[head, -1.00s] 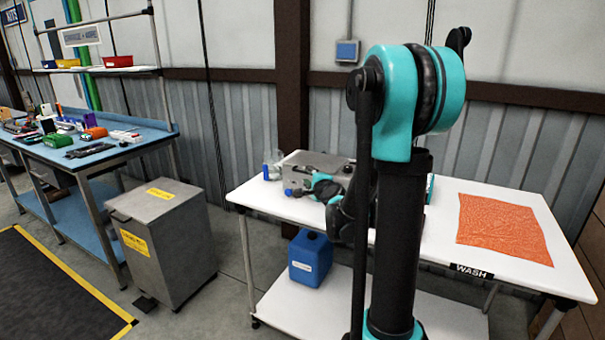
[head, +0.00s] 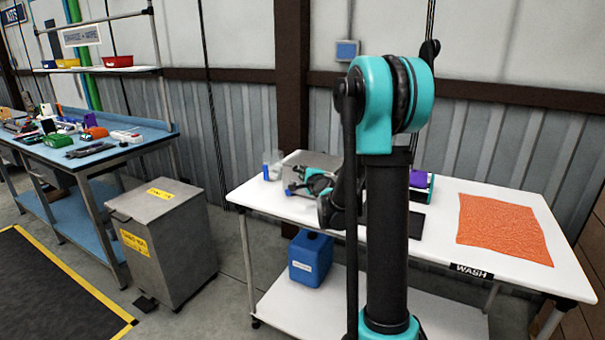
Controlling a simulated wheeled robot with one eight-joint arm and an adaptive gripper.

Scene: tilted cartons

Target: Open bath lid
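The bath appears to be the grey metal box (head: 318,158) at the back left of the white wash table. Its top looks flat and closed, but my arm covers its right side and front, so I cannot be sure of the lid. My gripper (head: 294,187) is small and partly hidden at the near left side of the box, close to its front. I cannot tell whether it touches the box or whether its fingers are apart.
A clear bottle with blue (head: 271,166) stands left of the box. A purple item (head: 417,181) and a dark flat pad (head: 416,226) lie right of my arm. An orange cloth (head: 504,230) covers the table's right. A blue canister (head: 310,258) stands below.

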